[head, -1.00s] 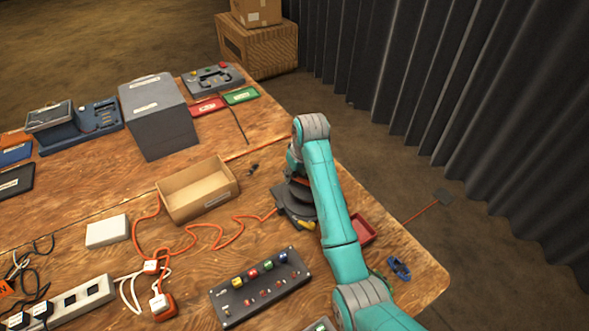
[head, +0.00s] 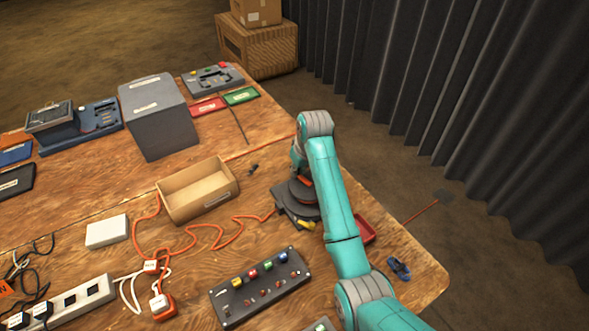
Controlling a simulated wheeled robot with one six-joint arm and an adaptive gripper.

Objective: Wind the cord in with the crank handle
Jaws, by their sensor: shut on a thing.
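The cord reel (head: 294,210) is a dark grey base with an orange-and-dark drum, near the right side of the table. An orange cord (head: 233,239) runs from its left side in loose bends across the table to an orange socket block (head: 162,304). A yellow part (head: 306,225) shows at the reel's front. My gripper (head: 299,177) is above the reel, small and mostly covered by my arm. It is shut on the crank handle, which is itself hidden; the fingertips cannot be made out.
An open cardboard box (head: 197,205) stands left of the reel. A dark panel with coloured knobs (head: 260,287) lies in front. A red tray (head: 366,232) and a blue item (head: 399,268) lie right of my arm. A white power strip (head: 75,301) is at lower left.

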